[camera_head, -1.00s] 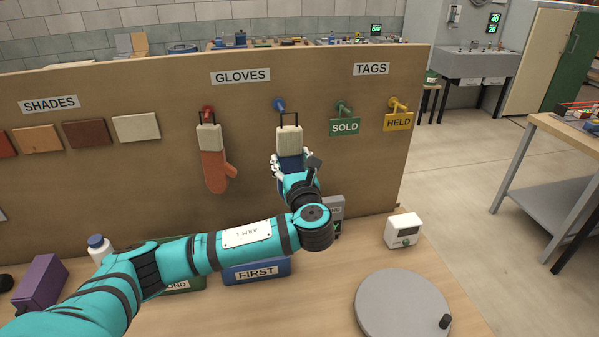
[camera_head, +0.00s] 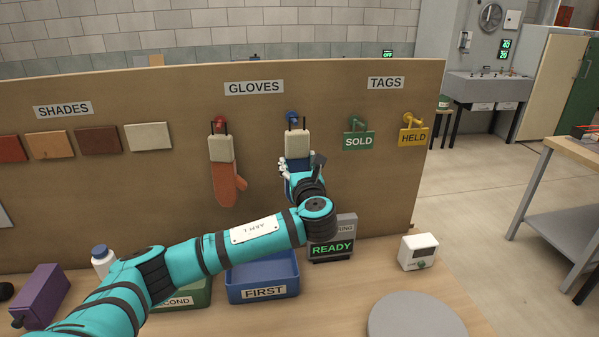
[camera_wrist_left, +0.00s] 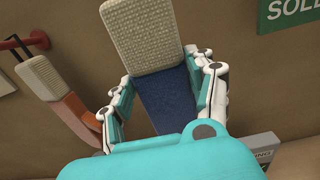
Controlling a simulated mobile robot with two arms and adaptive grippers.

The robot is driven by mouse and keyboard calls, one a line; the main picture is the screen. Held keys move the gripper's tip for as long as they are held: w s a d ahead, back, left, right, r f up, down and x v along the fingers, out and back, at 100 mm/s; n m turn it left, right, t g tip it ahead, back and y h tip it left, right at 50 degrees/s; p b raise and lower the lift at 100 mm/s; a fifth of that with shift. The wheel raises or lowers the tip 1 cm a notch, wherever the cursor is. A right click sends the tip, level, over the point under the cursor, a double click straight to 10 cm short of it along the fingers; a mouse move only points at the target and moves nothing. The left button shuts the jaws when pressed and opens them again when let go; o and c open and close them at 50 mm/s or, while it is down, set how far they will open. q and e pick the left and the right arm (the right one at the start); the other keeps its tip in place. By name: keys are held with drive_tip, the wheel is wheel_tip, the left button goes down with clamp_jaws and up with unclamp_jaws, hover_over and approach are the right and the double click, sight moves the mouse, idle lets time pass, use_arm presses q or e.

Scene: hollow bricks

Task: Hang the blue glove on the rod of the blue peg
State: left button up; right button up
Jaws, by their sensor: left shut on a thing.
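The blue glove, with a cream cuff (camera_head: 297,144) and a dark loop on top, is upright in front of the board, just below the blue peg (camera_head: 291,116). The loop overlaps the peg in the head view; I cannot tell whether it is around the rod. My left gripper (camera_head: 297,170) is shut on the blue part of the glove. In the left wrist view, the fingers (camera_wrist_left: 163,96) press both sides of the blue glove (camera_wrist_left: 166,100), and the cuff (camera_wrist_left: 145,38) stands above them. The loop and blue peg are out of that view. My right gripper is not in view.
A red glove (camera_head: 226,184) hangs from the red peg (camera_head: 219,124) to the left. Green SOLD (camera_head: 358,142) and yellow HELD (camera_head: 413,138) tags hang right. Below are a blue FIRST bin (camera_head: 264,279), a READY display (camera_head: 332,249), a white box (camera_head: 419,252) and a grey disc (camera_head: 416,318).

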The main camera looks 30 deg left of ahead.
use_arm(q)
drive_tip(key=shift+b+x, duration=0.75)
drive_tip(key=shift+x, duration=0.55)
drive_tip(key=shift+w+a+f, duration=0.2)
drive_tip(key=shift+w+f, duration=0.05)
drive_tip(key=shift+f, duration=0.05)
drive_tip(key=shift+w+a+f+p, duration=0.1)
drive_tip(key=shift+p, duration=0.3)
drive_tip(key=shift+f, duration=0.1)
drive_tip(key=o, duration=1.3)
drive_tip(key=shift+c, duration=0.2)
